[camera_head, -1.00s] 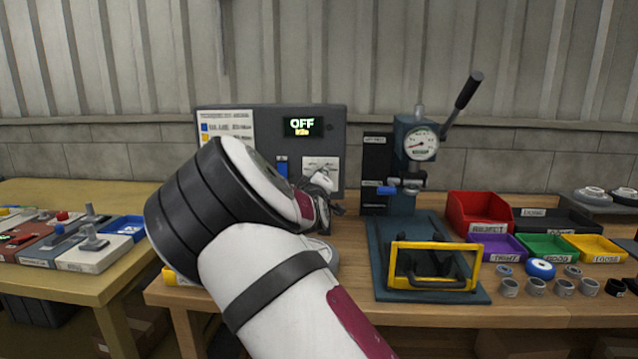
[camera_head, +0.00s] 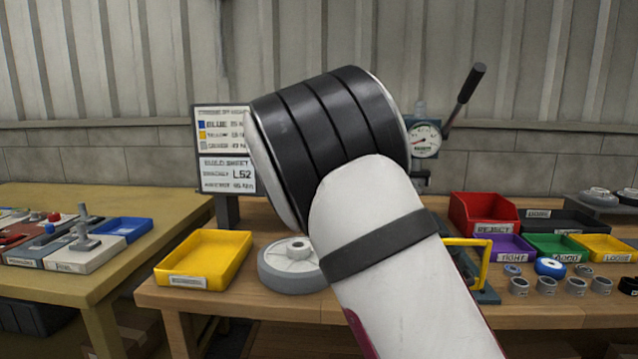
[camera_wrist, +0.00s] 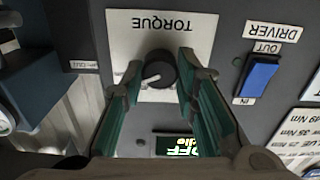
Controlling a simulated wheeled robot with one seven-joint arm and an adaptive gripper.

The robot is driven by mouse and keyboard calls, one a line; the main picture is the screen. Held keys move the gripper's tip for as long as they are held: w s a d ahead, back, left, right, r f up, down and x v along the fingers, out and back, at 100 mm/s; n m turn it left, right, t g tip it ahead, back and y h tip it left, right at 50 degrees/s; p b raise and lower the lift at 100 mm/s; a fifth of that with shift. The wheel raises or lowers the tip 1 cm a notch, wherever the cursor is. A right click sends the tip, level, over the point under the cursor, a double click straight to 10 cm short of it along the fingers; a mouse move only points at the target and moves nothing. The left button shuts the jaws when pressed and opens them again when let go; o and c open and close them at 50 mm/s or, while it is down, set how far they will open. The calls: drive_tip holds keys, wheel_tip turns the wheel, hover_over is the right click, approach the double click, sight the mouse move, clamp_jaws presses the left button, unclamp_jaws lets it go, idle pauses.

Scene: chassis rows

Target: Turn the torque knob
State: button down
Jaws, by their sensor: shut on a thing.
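The torque knob (camera_wrist: 159,66) is a round dark knob with a pale pointer line, on a white plate marked TORQUE (camera_wrist: 160,27). The wrist view shows the panel upside down. My gripper (camera_wrist: 160,70) has its two green-lined fingers on either side of the knob and is shut on it. In the head view my arm hides the knob, the display and my gripper.
A blue DRIVER switch (camera_wrist: 258,76) marked IN and OUT sits beside the knob. A yellow tray (camera_head: 203,262) and a grey wheel (camera_head: 291,266) lie on the bench. A press with a gauge (camera_head: 425,139) and coloured bins (camera_head: 483,214) stand to the right.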

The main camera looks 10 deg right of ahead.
drive_tip(key=shift+f+m+b, duration=0.2)
drive_tip(key=shift+m+b, duration=0.45)
drive_tip(key=shift+m, duration=0.45)
drive_tip(key=c, duration=1.2)
unclamp_jaws()
drive_tip(key=shift+r, duration=0.1)
drive_tip(key=shift+c, duration=0.2)
drive_tip(key=shift+s, duration=0.15)
drive_tip(key=v, duration=1.1)
drive_tip(key=shift+s, duration=0.35)
drive_tip(key=shift+a, duration=0.15)
